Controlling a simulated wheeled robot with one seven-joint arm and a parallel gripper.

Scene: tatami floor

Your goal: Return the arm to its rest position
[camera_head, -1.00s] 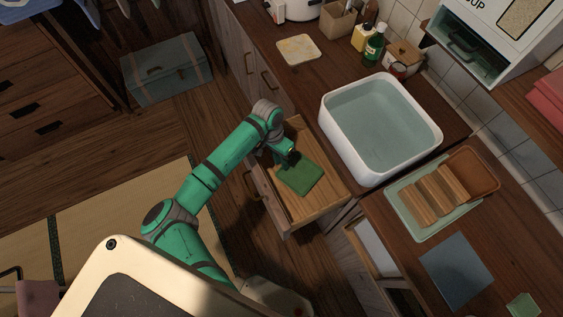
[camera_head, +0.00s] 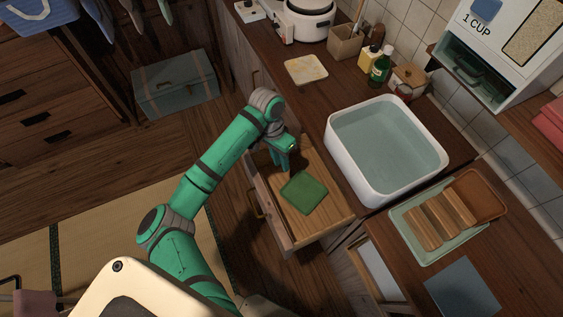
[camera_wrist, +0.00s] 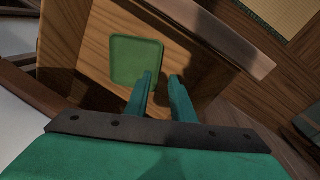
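My green arm reaches over an open wooden drawer (camera_head: 326,227) below the counter.
A white basin of water (camera_head: 342,168) stands on the counter right of the drawer. A tray (camera_head: 440,260) with wooden blocks is further right. A second drawer (camera_head: 377,272) is open near the tray. A chest (camera_head: 175,84) stands on the floor at the back left.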

